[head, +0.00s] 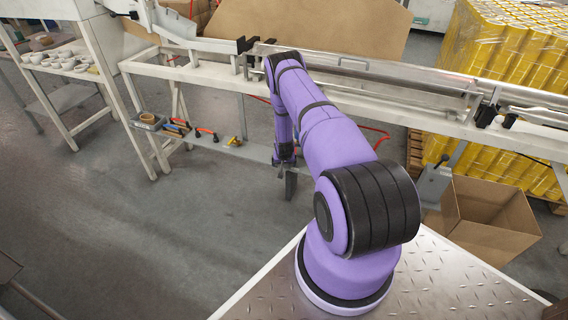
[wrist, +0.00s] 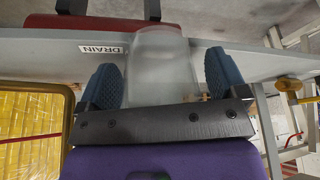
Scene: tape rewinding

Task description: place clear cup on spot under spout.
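A clear, frosted-looking cup (wrist: 162,70) stands out in the middle of the wrist view, between the two blue fingertips of my gripper (wrist: 165,78). The fingers are spread on either side of it, with a visible gap on the right and a narrower one on the left. In the head view my gripper (head: 286,163) hangs at the height of the low shelf, and I cannot make out the cup there. The spout and the spot under it cannot be told apart in either view.
In the head view, tools (head: 180,127) lie on the low shelf (head: 255,149) left of my gripper. A cardboard box (head: 485,222) stands right.

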